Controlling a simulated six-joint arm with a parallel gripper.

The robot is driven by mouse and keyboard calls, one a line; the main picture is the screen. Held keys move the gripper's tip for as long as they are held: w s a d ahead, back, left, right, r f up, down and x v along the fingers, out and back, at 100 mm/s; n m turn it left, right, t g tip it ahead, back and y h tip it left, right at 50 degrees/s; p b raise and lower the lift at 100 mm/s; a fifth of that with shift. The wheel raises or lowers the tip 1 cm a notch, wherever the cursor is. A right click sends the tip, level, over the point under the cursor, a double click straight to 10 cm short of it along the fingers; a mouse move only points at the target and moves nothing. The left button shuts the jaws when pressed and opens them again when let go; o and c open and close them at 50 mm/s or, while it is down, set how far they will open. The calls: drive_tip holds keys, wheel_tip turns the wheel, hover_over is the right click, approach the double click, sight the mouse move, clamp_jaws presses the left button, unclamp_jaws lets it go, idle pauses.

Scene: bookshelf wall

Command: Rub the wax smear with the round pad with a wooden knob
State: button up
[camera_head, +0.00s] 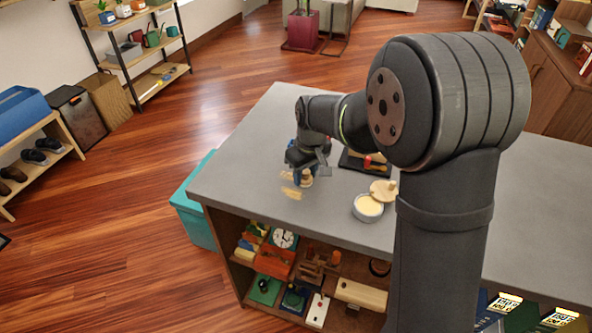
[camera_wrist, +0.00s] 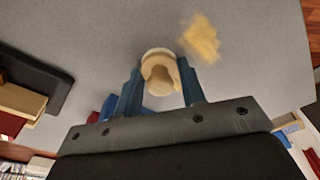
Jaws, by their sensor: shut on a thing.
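The round pad with a wooden knob (camera_wrist: 160,74) is between the blue fingers of my gripper (camera_wrist: 161,88) in the wrist view. My gripper is shut on its knob. In the head view my gripper (camera_head: 306,170) is low over the grey tabletop, and the pad (camera_head: 306,181) shows just below it. I cannot tell whether the pad touches the surface. The wax smear (camera_head: 291,192) is a yellowish patch on the tabletop just left of the pad. In the wrist view the smear (camera_wrist: 201,38) lies to the upper right of the pad, apart from it.
A round tin of pale wax (camera_head: 368,208) stands right of the pad, with a wooden lid (camera_head: 384,190) beside it. A dark tray (camera_head: 362,162) with items lies behind. The grey counter (camera_head: 262,130) is clear at the left; shelves below its front edge hold several things.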

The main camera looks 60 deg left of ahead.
sight(315, 184)
drive_tip(key=shift+w+d, duration=1.05)
drive_tip(key=shift+w, duration=0.05)
wheel_tip(315, 184, up, 8)
drive_tip(key=shift+r, duration=0.1)
